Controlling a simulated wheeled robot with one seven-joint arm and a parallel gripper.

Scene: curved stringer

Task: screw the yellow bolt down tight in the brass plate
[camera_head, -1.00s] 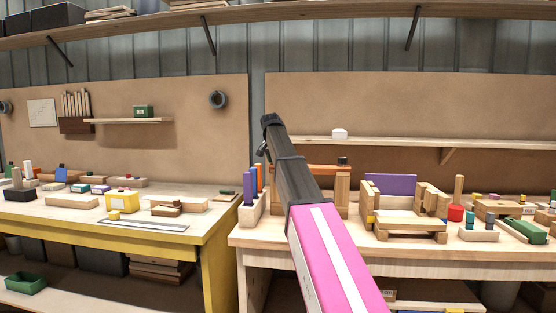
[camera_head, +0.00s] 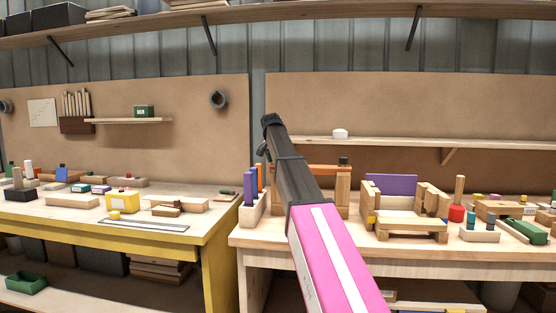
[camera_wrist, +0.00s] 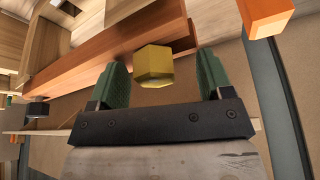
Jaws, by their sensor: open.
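In the wrist view the yellow bolt (camera_wrist: 155,67) shows its six-sided head between the two green fingers of my gripper (camera_wrist: 163,72). The gripper is open, with a gap visible on each side of the head. A long orange-brown wooden bar (camera_wrist: 90,73) runs behind the bolt. The bolt's shank is hidden, and I cannot make out the brass plate. In the head view my black and pink arm covers the middle, and the gripper's fingers and the bolt cannot be made out there.
An orange piece (camera_wrist: 264,17) is at the upper right of the wrist view. In the head view, a holder with purple and orange pegs (camera_head: 250,212) stands left of my arm. A wooden frame with a purple panel (camera_head: 391,184) stands right. A yellow bench (camera_head: 217,235) is at left.

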